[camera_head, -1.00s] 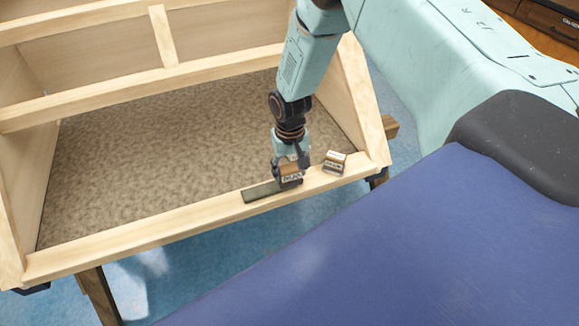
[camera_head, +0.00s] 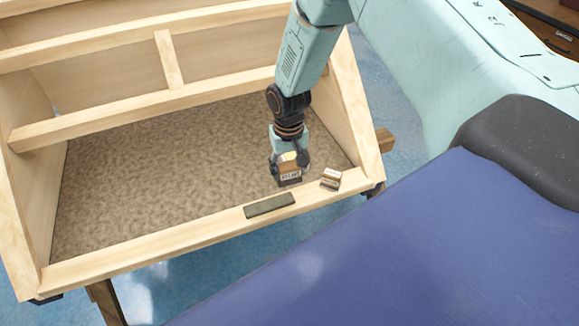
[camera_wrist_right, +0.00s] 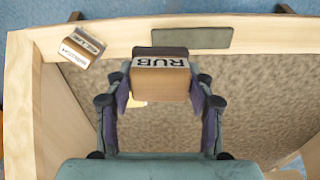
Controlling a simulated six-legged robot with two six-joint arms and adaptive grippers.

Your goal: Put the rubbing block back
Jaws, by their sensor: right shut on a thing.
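My right gripper (camera_head: 289,168) is shut on the rubbing block (camera_head: 290,172), a small brown block with a dark base and a white label. In the right wrist view the block (camera_wrist_right: 160,74) sits between the two fingers, and its label reads "RUB". The gripper holds it just behind the front rail, near a dark grey-green flat pad (camera_head: 269,206) lying on that rail. The pad also shows in the right wrist view (camera_wrist_right: 192,38), bare, beyond the block. Whether the block touches the rail cannot be told. My left gripper is not in view.
A second small labelled block (camera_head: 331,179) stands on the front rail, right of the held block. The wooden frame (camera_head: 150,248) has raised sides around a speckled brown panel (camera_head: 150,170). A crossbar (camera_head: 110,119) runs behind the arm. The rail left of the pad is clear.

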